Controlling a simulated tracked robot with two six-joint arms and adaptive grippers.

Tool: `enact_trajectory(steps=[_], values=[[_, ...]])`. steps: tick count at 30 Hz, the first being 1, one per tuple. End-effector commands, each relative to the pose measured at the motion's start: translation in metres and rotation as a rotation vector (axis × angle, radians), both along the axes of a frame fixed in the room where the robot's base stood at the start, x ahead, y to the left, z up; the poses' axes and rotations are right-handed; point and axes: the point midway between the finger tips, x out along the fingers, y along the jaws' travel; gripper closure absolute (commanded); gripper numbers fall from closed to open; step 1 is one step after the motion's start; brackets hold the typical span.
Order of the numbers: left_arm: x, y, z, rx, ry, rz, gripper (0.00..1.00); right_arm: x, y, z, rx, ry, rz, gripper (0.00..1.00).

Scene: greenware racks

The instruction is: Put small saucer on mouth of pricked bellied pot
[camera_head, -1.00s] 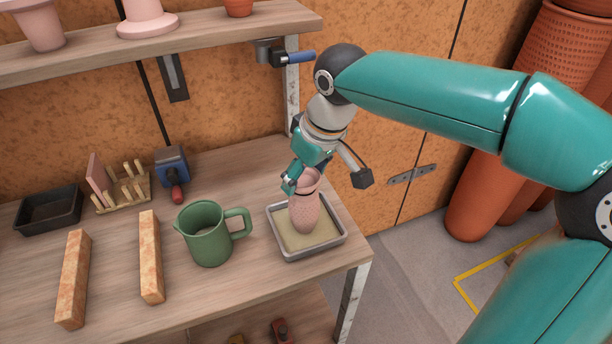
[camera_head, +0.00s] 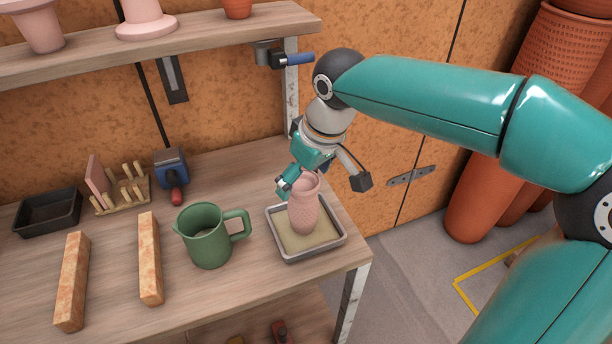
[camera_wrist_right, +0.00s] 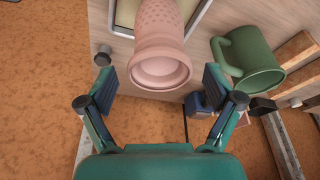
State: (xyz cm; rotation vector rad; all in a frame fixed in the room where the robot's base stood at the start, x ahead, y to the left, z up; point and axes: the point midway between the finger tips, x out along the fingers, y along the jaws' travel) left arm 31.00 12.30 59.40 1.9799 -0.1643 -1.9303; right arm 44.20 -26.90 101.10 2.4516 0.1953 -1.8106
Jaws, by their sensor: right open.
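The pricked bellied pot (camera_head: 305,212) is pink and stands upright in a shallow grey tray (camera_head: 336,241) at the bench's right end. In the right wrist view the pot (camera_wrist_right: 160,20) shows a wide round pink rim at its mouth. I cannot tell whether this rim is the pot's own lip or a saucer lying on it. My right gripper (camera_wrist_right: 160,82) is open, with its fingers apart on either side of the rim and no visible contact. In the head view the right gripper (camera_head: 300,177) is beside the pot's top. My left gripper is out of view.
A green jug (camera_head: 208,240) stands left of the tray, near two speckled bars (camera_head: 150,262). A peg rack (camera_head: 124,203) holding a thin pink piece (camera_head: 97,171) and a black tray (camera_head: 48,213) are farther left. A shelf (camera_head: 220,30) overhangs the back.

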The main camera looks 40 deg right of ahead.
Motion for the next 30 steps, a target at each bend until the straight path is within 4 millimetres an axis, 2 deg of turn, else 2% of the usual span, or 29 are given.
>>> enact_trajectory(steps=[5, 12, 18, 23, 30], values=[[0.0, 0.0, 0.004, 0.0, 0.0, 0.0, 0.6, -0.006, -0.001, 0.024, 0.001, -0.005, 0.0, 0.09], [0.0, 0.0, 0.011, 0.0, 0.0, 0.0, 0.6, -0.02, -0.003, 0.071, 0.002, -0.006, 0.001, 0.09], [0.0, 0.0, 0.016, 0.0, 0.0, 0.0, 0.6, -0.03, -0.005, 0.102, 0.001, -0.004, 0.001, 0.09], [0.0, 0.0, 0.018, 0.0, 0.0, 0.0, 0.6, -0.034, -0.006, 0.112, 0.0, -0.002, 0.001, 0.09], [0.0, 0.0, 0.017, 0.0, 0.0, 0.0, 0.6, -0.035, -0.006, 0.114, 0.0, -0.001, 0.001, 0.09]])
